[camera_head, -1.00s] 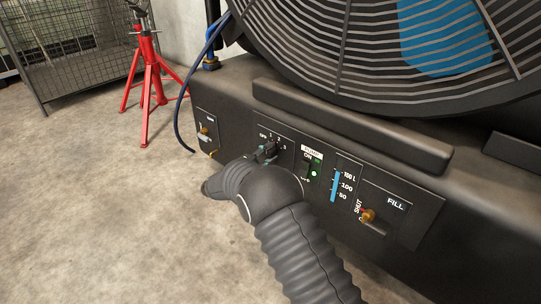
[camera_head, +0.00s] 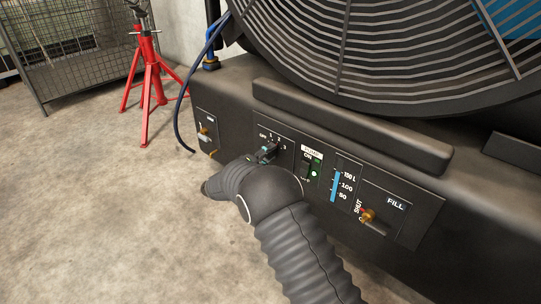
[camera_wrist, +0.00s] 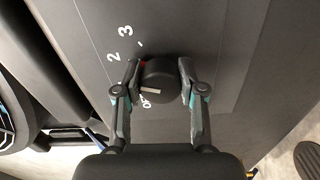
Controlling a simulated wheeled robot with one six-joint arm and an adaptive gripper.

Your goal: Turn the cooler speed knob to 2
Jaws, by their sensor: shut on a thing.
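The cooler speed knob (camera_wrist: 158,82) is a round black knob with a short pale bar on its face. A small red mark shows at its upper left edge, towards the 2 and 3. The dial figures 2 (camera_wrist: 113,57) and 3 (camera_wrist: 125,31) and part of OFF (camera_wrist: 147,101) show; the 1 is not visible in the wrist view. My gripper (camera_wrist: 160,88) is shut on the knob, one finger on each side. In the head view my gripper (camera_head: 267,152) is at the dial and hides most of the knob. I cannot tell the exact setting.
Right of the dial are a pump switch with green lights (camera_head: 315,173), a blue level gauge (camera_head: 335,187) and a brass fill valve (camera_head: 367,215). The large fan grille (camera_head: 380,60) is above. A red stand (camera_head: 149,80) and cage are at left; floor between is clear.

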